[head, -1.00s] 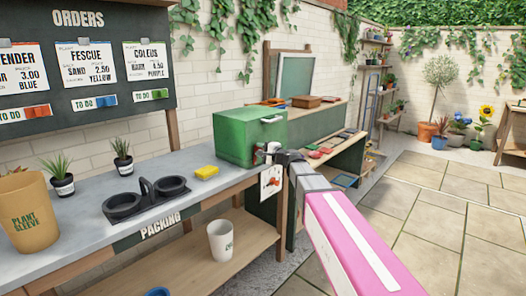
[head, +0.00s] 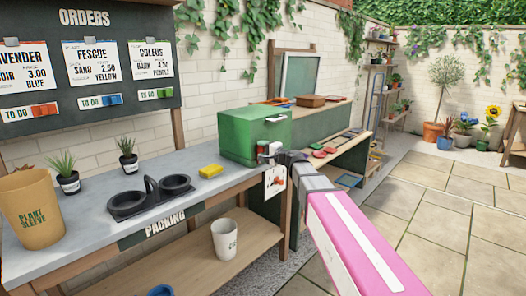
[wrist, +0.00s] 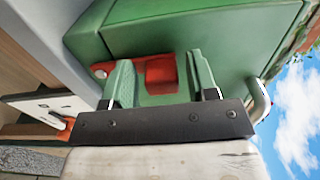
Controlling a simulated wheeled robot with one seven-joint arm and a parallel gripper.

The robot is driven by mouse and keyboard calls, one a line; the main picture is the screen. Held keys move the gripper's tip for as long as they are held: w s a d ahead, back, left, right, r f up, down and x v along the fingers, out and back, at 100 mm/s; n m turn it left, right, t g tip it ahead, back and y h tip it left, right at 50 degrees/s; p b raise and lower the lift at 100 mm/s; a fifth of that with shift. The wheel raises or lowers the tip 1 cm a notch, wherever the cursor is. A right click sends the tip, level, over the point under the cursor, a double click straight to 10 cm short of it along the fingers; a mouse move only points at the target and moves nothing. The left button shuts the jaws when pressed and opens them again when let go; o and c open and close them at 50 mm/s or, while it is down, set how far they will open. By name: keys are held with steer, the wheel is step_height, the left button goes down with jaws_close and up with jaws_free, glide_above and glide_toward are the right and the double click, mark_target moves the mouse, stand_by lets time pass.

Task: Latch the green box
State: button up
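The green box (head: 240,137) stands at the right end of the grey packing bench, with a pale handle on its lid. In the wrist view, the box's green front (wrist: 240,60) fills most of the picture. A red latch (wrist: 161,75) lies on that front, partly behind my left finger. My gripper (wrist: 162,85) is open, with one finger on each side of the red latch block and a gap beside it.
The bench (head: 95,215) holds a yellow sponge (head: 210,171), a black two-cup holder (head: 150,196), small potted plants and a brown plant sleeve pot (head: 33,207). A white cup (head: 225,239) stands on the lower shelf. A picture card (head: 275,180) hangs below the box.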

steer(key=shift+d, duration=0.1)
steer(key=v, duration=1)
steer(key=shift+s+d, duration=0.2)
steer(key=shift+s, duration=0.1)
steer(key=s+d+f+n+g+h, duration=0.1)
steer(key=s+f+n+g+h, duration=0.1)
steer(key=f, duration=0.4)
steer(key=s+d+f+n+g+h, duration=0.1)
steer(key=s+d+f+g, duration=0.15)
steer(key=f, duration=0.35)
steer(key=s+d+f+n+g+h, duration=0.2)
steer(key=s+d+f+h, duration=0.3)
steer(key=s+d+f, duration=0.3)
steer(key=s+d+f+n+g+h, duration=0.2)
steer(key=s+d+f+g+h, duration=0.2)
steer(key=f, duration=0.8)
steer(key=s+d+h, duration=0.2)
steer(key=s+d, duration=0.2)
steer(key=d, duration=0.1)
steer(key=shift+s+f, duration=0.2)
steer(key=shift+s, duration=0.2)
steer(key=shift+a+g, duration=0.1)
steer(key=shift+g, duration=0.15)
